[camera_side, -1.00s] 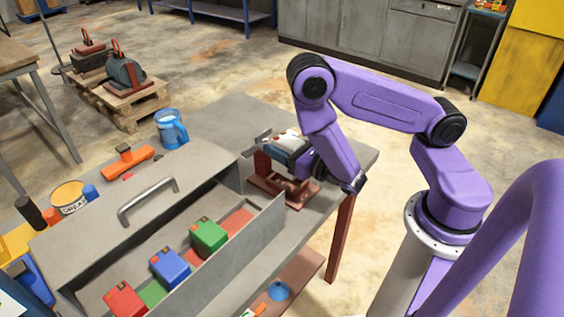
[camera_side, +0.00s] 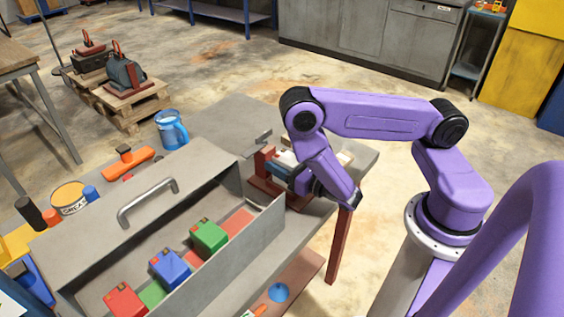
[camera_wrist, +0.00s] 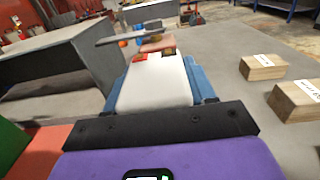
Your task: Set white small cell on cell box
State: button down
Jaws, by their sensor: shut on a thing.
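The white small cell (camera_wrist: 155,82) lies between the blue fingers of my gripper (camera_wrist: 157,75) in the wrist view, with a red mark at its far end. In the side view my gripper (camera_side: 279,170) is low over the right part of the bench, beside a red vise (camera_side: 264,160); a bit of the white cell (camera_side: 287,158) shows there. My gripper is shut on the cell. The grey cell box (camera_side: 240,238) is to the left, with red, blue and green cells (camera_side: 208,235) inside. The cell's underside is hidden, so I cannot tell if it touches anything.
Wooden blocks (camera_wrist: 262,67) lie to the right in the wrist view. The vise handle (camera_wrist: 128,33) crosses ahead of the cell. The box's side wall (camera_wrist: 95,55) is close on the left. A blue jug (camera_side: 171,130) stands at the bench's back edge.

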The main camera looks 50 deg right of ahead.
jog(key=shift+f, duration=0.15)
jog(key=shift+c, duration=1.9)
grip_release()
jog(key=s, duration=0.7)
jog(key=shift+a+f, duration=0.1)
jog(key=shift+o, duration=0.7)
jog(key=shift+s, duration=0.3)
